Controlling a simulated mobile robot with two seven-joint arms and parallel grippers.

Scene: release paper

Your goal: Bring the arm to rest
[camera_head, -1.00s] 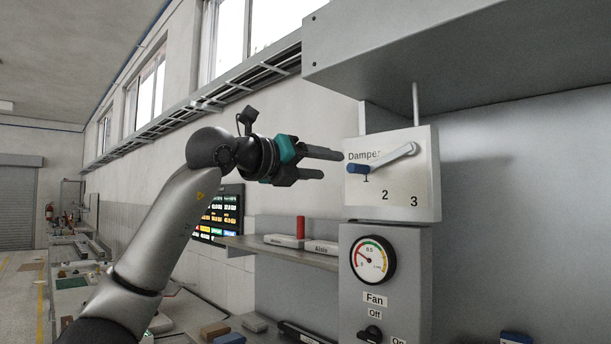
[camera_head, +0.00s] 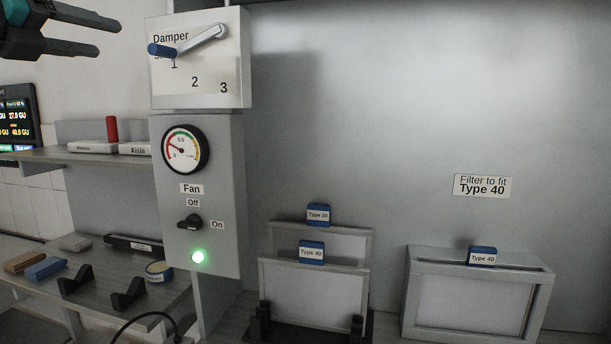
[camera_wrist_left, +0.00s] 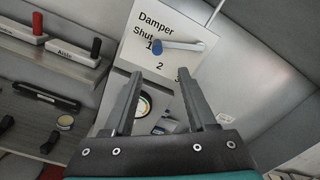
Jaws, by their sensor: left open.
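My left gripper (camera_head: 118,37) is at the top left of the head view, open and empty. Its two fingers point right, towards the damper panel, and end short of it. In the left wrist view the open fingers (camera_wrist_left: 163,100) frame part of the panel with nothing between them. The white damper panel (camera_head: 228,68) carries a grey lever with a blue knob (camera_head: 162,50). The knob is by the "1" mark, and the gripper is apart from it. My right gripper is not in view.
Below the panel are a gauge (camera_head: 185,149), a fan switch (camera_head: 190,223) and a lit green lamp (camera_head: 198,257). Framed filters (camera_head: 312,295) stand at the bottom, with another at the right (camera_head: 470,300). A shelf (camera_head: 75,158) and a bench (camera_head: 50,290) hold small items at the left.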

